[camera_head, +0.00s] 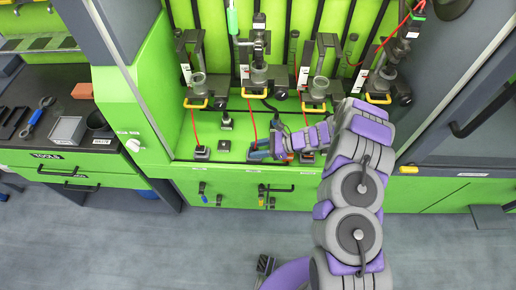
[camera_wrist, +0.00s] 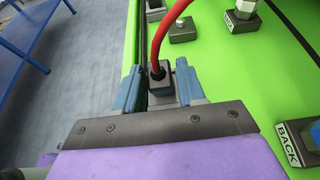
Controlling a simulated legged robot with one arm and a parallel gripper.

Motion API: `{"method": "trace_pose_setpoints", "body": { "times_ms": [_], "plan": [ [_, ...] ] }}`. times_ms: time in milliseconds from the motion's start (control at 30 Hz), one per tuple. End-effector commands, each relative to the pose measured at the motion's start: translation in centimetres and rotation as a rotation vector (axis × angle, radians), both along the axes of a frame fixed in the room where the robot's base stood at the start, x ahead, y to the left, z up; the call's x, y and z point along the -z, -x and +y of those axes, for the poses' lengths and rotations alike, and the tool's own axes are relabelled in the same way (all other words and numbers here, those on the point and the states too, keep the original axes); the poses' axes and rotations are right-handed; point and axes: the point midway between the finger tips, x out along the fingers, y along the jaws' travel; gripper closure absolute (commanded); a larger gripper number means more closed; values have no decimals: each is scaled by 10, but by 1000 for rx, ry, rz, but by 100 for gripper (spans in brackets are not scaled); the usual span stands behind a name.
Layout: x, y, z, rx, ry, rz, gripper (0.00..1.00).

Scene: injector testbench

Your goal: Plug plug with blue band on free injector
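In the wrist view, a dark square plug (camera_wrist: 161,82) with a red cable sits between the two blue fingers of my gripper (camera_wrist: 159,78). I cannot tell whether the fingers press on it. In the head view, my gripper (camera_head: 254,149) is low at the front edge of the green bench, below the injector stations. Several injector stations stand along the back: left (camera_head: 198,86), middle (camera_head: 259,76), right of middle (camera_head: 317,90) and far right (camera_head: 382,82). A red cable with a dark end hangs by the far right one.
Other dark plugs or sockets stand on the green bench, at the left (camera_head: 200,152) and nearby (camera_head: 224,145). A side counter holds a grey bin (camera_head: 68,130). My arm covers the bench's right part.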

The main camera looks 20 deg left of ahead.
Motion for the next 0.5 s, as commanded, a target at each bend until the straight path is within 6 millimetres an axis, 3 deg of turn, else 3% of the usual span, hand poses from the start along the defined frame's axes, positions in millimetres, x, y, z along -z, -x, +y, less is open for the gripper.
{"method": "trace_pose_setpoints", "body": {
  "times_ms": [133,500],
  "plan": [
    [-1,0,0,1,-1,-1,48],
    [0,-2,-5,3,-2,-1,48]
  ]
}}
